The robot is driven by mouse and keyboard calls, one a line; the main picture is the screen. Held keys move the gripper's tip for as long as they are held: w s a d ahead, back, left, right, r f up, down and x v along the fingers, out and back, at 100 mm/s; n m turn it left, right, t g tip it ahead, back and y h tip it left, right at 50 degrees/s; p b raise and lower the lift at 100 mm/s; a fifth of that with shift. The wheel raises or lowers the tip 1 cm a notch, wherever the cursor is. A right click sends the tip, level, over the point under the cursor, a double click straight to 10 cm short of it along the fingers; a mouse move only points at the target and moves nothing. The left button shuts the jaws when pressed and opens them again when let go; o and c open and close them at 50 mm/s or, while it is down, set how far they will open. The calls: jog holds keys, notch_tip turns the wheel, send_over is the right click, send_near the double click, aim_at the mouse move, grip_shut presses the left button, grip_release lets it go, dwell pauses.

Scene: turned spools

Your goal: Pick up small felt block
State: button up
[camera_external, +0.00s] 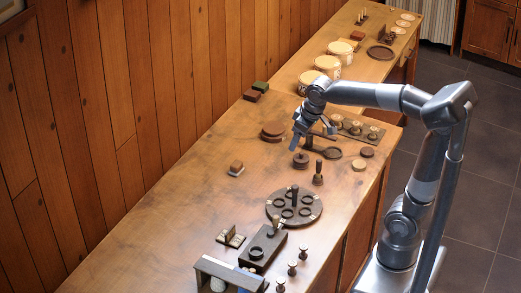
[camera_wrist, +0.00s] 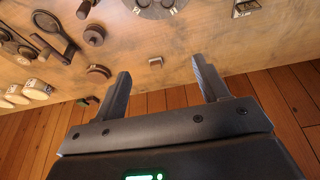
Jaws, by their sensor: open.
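A small block (camera_external: 236,168) with a brown top and a pale lower edge lies alone on the wooden counter, left of the middle; it looks like the felt block, though its material is hard to tell. It also shows in the wrist view (camera_wrist: 156,62), small and far off, in the gap between the fingers. My gripper (camera_external: 312,134) hangs above the counter, up and to the right of this block, clear of it. In the wrist view my gripper (camera_wrist: 161,72) has its two fingers wide apart with nothing held.
A round tray (camera_external: 274,211) with rings is nearer the front. Green (camera_external: 261,86) and brown (camera_external: 251,96) blocks lie by the wall. Counter around the small block is clear.

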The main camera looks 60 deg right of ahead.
jog(key=w+d+f+g, duration=0.1)
jog(key=w+d+f, duration=0.1)
jog(key=w, duration=0.7)
jog(key=g, duration=0.3)
send_over(236, 163)
notch_tip(236, 163, down, 14)
notch_tip(236, 163, down, 11)
jog(key=shift+w+r, duration=0.1)
jog(key=shift+r, duration=0.1)
jog(key=shift+c, duration=0.5)
jog(key=c, duration=1)
jog(key=shift+o, duration=0.2)
jog(key=shift+r, duration=0.1)
